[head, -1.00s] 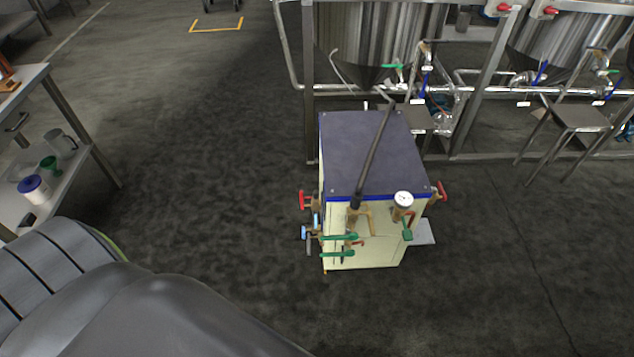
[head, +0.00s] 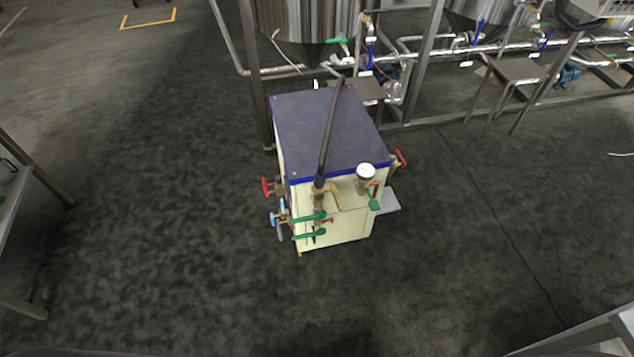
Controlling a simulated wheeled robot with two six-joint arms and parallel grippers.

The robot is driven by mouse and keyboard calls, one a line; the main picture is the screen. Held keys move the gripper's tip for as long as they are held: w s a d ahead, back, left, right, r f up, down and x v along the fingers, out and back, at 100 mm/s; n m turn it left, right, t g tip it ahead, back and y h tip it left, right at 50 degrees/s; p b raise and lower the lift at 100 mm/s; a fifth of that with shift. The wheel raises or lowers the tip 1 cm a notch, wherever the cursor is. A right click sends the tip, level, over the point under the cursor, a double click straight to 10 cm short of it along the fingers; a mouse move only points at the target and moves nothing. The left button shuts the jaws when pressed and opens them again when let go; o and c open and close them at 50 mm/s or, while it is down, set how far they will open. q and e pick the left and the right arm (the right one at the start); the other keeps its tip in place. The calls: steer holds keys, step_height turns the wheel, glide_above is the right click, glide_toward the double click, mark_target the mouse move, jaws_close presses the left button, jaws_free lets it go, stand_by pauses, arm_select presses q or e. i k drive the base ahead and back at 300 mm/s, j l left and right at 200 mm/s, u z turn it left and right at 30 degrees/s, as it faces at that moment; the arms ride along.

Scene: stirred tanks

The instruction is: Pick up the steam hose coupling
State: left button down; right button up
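A cream box-shaped steam unit (head: 350,225) with a dark blue-grey top (head: 315,125) stands on the floor near the middle of the head view. A dark hose (head: 329,135) rises from the brass pipework at its front and slants across the top toward the back. A dark, thicker fitting (head: 319,182) is at the hose's lower end; I cannot tell whether this is the steam hose coupling. The hose's far end is hard to make out against the tank frame. Neither of my grippers is in view.
Green valve handles (head: 309,217), a red handle (head: 266,187) and a round gauge (head: 366,171) stick out from the unit. Steel tanks (head: 305,20) on a frame stand behind it, with a small metal step (head: 515,70). A table (head: 12,215) is at left. Floor around the unit's front is clear.

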mark_target(318, 188)
steer(key=i+l+u, duration=0.4)
steer(key=l, duration=0.2)
steer(key=i+l+u, duration=0.15)
steer(key=l, duration=0.25)
steer(key=i+l+u, duration=0.2)
steer(key=i+l, duration=0.1)
steer(key=l, duration=0.1)
